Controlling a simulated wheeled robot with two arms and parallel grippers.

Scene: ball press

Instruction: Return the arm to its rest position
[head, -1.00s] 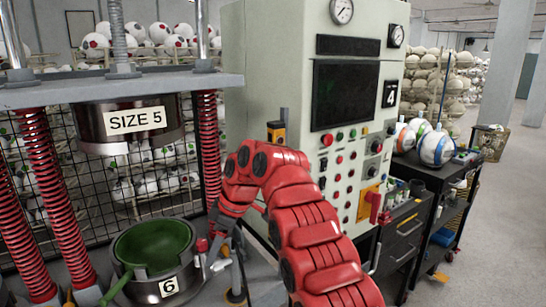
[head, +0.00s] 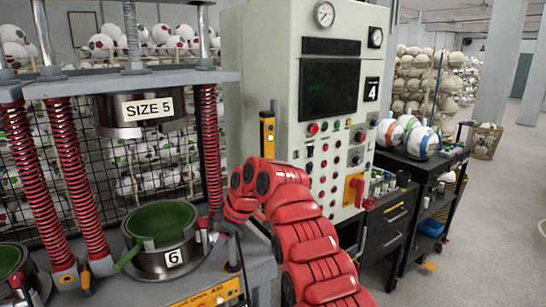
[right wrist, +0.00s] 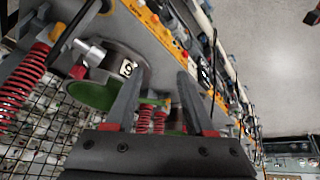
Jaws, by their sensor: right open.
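My right arm, red and segmented, reaches in from the bottom of the head view and bends toward the press. My right gripper (head: 218,240) is at the end of it, small and partly hidden beside the mould marked 6 (head: 172,262). In the right wrist view the two fingers of the gripper (right wrist: 158,100) stand apart with nothing held between them. The same mould, with its green bowl (right wrist: 90,95), shows beyond the left finger. My left gripper is not in view.
The upper mould marked SIZE 5 (head: 145,112) hangs above, between red springs (head: 75,180). A control cabinet (head: 300,90) stands behind my right arm. A dark cart (head: 425,170) with balls is to the right.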

